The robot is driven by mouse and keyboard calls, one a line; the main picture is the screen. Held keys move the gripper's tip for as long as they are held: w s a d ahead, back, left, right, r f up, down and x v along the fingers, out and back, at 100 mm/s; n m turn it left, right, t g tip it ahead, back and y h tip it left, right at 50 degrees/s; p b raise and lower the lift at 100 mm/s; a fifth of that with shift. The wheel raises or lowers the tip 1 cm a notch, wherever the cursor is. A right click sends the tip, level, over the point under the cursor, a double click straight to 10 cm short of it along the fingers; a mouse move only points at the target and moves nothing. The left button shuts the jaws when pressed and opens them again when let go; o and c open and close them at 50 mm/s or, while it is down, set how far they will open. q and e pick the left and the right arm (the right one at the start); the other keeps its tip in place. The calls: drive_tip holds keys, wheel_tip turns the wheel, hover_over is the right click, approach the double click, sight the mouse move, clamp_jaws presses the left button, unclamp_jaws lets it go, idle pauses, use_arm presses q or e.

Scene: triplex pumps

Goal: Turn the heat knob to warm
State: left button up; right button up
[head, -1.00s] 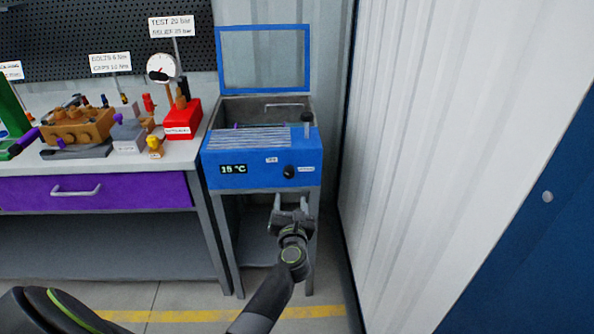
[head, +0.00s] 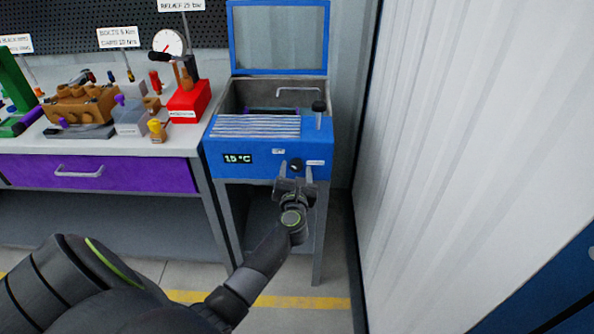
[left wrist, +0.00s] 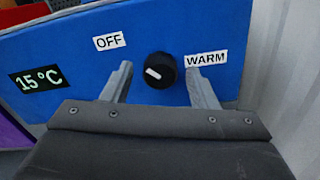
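The black heat knob (head: 296,164) is on the front of a blue parts-washer-like unit (head: 222,171). In the left wrist view the knob (left wrist: 160,70) has a white mark pointing to the upper left, toward the OFF label (left wrist: 109,41). The WARM label (left wrist: 206,58) is to its right. A display (left wrist: 38,79) reads 15 °C. My left gripper (head: 296,171) is open in front of the knob. In the left wrist view its fingers (left wrist: 156,84) stand on either side of the knob, apart from it. My right gripper is not in view.
The unit's lid (head: 279,38) is raised, with a basin (head: 250,93) behind the front panel. A workbench with a purple drawer (head: 120,176) stands to the left, holding a red box (head: 187,103) and a brown pump block (head: 80,105). A pale corrugated wall (head: 450,140) is close on the right.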

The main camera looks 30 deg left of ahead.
use_arm(q)
drive_tip(key=c, duration=0.9)
drive_tip(key=shift+o, duration=0.2)
